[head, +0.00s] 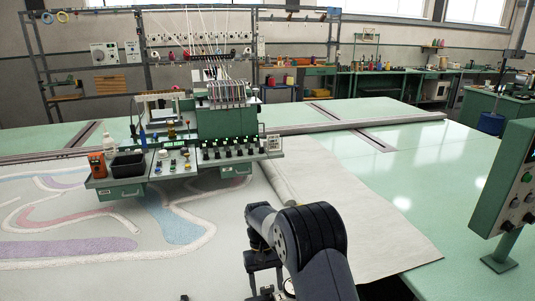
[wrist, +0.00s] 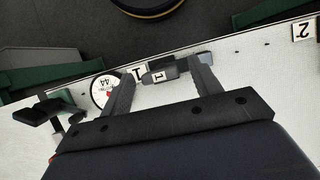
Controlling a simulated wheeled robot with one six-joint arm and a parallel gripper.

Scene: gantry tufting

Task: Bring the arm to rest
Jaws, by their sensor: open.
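My gripper (wrist: 163,72) shows in the wrist view with its two grey fingers spread apart. Between the fingers lies a small grey piece with a white label marked "1" (wrist: 158,75); I cannot tell whether either finger touches it. In the head view my arm (head: 305,235) rises from the bottom edge, bends in the middle and reaches down to the left over the pale cloth (head: 375,225). My gripper's fingers cannot be made out clearly there.
A round white dial (wrist: 104,92) sits by the left finger, and a "2" plate (wrist: 303,31) is at upper right. The green tufting machine (head: 225,125) stands beyond my arm, with a black bin (head: 128,163) on its carriage. A green control panel (head: 508,180) stands at right.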

